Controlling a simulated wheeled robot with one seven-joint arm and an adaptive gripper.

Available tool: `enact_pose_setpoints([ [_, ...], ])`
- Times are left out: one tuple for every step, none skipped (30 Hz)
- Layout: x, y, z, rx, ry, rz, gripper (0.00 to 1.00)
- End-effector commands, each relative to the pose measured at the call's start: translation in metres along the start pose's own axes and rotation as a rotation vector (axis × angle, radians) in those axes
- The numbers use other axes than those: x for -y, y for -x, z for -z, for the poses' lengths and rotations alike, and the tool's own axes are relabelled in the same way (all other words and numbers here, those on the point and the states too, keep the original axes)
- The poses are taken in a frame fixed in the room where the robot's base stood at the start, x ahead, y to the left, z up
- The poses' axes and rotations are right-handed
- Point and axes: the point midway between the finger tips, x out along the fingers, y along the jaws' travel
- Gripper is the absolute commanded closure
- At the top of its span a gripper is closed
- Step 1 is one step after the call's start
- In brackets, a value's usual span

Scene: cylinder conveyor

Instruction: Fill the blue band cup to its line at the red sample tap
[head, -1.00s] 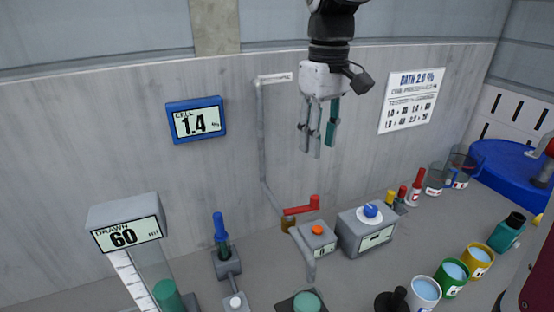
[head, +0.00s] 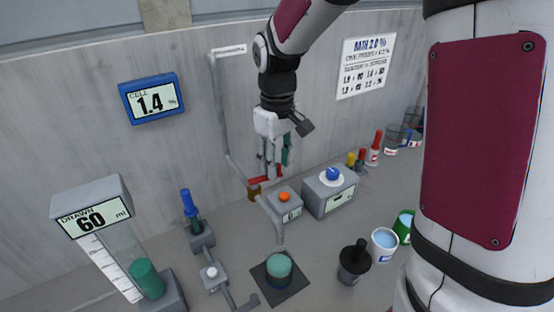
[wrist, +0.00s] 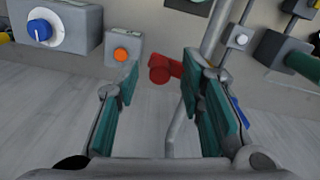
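The red sample tap (head: 262,181) is low on the wall pipe, and its red handle (wrist: 163,70) shows between and beyond my fingers in the wrist view. My gripper (head: 274,165) is open and empty, pointing down just above the tap; its teal-padded fingers (wrist: 158,105) stand well apart. A grey spout runs from the tap towards a dark square pad (head: 296,288). On the pad stands a teal-topped round vessel with a bluish lower edge (head: 278,272), which may be the blue band cup. Its fill line cannot be read.
An orange-button box (head: 287,207) and a blue-knob box (head: 330,192) stand right of the tap. A black-topped vessel (head: 354,262) and several liquid-filled cups (head: 384,245) stand further right.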

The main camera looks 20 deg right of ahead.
Motion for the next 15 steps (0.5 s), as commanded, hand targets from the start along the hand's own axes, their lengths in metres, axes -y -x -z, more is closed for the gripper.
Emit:
enact_pose_setpoints([
  [0.0001, -0.0004, 0.0000, 0.000, 0.000, 0.000, 0.65],
  [0.0000, -0.0005, 0.0000, 0.000, 0.000, 0.000, 0.65],
  [0.0000, -0.0004, 0.0001, 0.000, 0.000, 0.000, 0.65],
  [0.0000, -0.0004, 0.0001, 0.000, 0.000, 0.000, 0.65],
  [0.0000, -0.0004, 0.0001, 0.000, 0.000, 0.000, 0.65],
  [0.0000, -0.0003, 0.0001, 0.000, 0.000, 0.000, 0.65],
  [0.0000, -0.0003, 0.0001, 0.000, 0.000, 0.000, 0.71],
  [0.0000, -0.0003, 0.0001, 0.000, 0.000, 0.000, 0.78],
  [0.0000, -0.0003, 0.0001, 0.000, 0.000, 0.000, 0.87],
  [0.0000, -0.0002, 0.0001, 0.000, 0.000, 0.000, 0.94],
  [0.0000, -0.0002, 0.0001, 0.000, 0.000, 0.000, 1.00],
  [0.0000, -0.0002, 0.0001, 0.000, 0.000, 0.000, 1.00],
  [0.0000, -0.0002, 0.0001, 0.000, 0.000, 0.000, 1.00],
  [0.0000, -0.0002, 0.0001, 0.000, 0.000, 0.000, 1.00],
  [0.0000, -0.0002, 0.0001, 0.000, 0.000, 0.000, 1.00],
])
